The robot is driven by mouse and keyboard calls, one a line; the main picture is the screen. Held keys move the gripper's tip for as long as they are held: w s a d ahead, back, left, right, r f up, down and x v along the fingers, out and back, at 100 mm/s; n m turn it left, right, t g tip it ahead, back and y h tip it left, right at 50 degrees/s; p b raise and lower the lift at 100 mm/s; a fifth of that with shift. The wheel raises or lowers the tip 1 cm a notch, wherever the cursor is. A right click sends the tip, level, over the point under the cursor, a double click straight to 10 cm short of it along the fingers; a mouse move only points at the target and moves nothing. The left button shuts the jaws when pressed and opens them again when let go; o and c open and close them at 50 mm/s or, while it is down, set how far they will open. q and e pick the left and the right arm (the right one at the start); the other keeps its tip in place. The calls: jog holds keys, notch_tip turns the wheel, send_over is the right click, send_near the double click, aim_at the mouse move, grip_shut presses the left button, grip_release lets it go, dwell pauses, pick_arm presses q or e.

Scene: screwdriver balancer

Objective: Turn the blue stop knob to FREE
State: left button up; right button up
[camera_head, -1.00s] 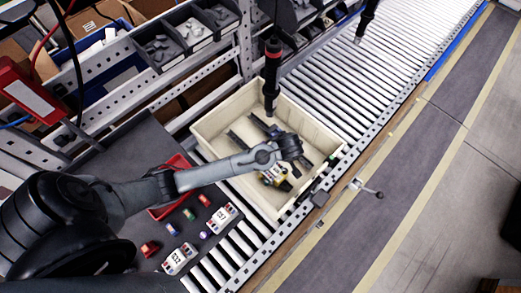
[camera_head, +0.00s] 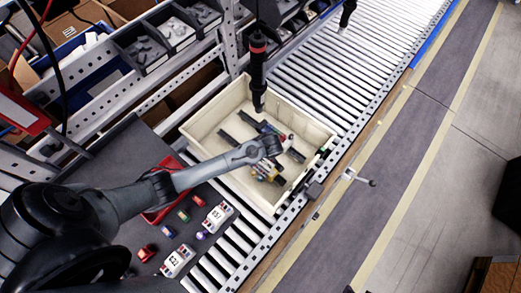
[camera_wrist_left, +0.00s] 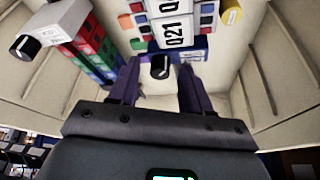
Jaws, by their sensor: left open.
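My left arm reaches over the cream tote in the head view, with its wrist above the parts inside. The left gripper (camera_wrist_left: 158,76) is open in the left wrist view, its two dark fingers pointing into the tote. A dark round knob (camera_wrist_left: 160,67) with a pale pointer line lies between the fingertips, in front of a blue block (camera_wrist_left: 198,48). I cannot tell whether the fingers touch it. It looks nearly black, and I cannot read its FREE mark. A second black knob (camera_wrist_left: 25,47) sits on a pale housing at the left. My right gripper is not in view.
The cream tote (camera_head: 322,127) stands on the roller conveyor (camera_head: 330,65). A black screwdriver (camera_head: 257,75) hangs over its far side. Numbered white modules (camera_head: 177,261), a red tray (camera_head: 157,214) and small coloured parts lie on the grey bench. Tote walls rise around the gripper.

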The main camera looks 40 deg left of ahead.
pick_arm(q)
jog(key=shift+c, duration=0.3)
grip_shut()
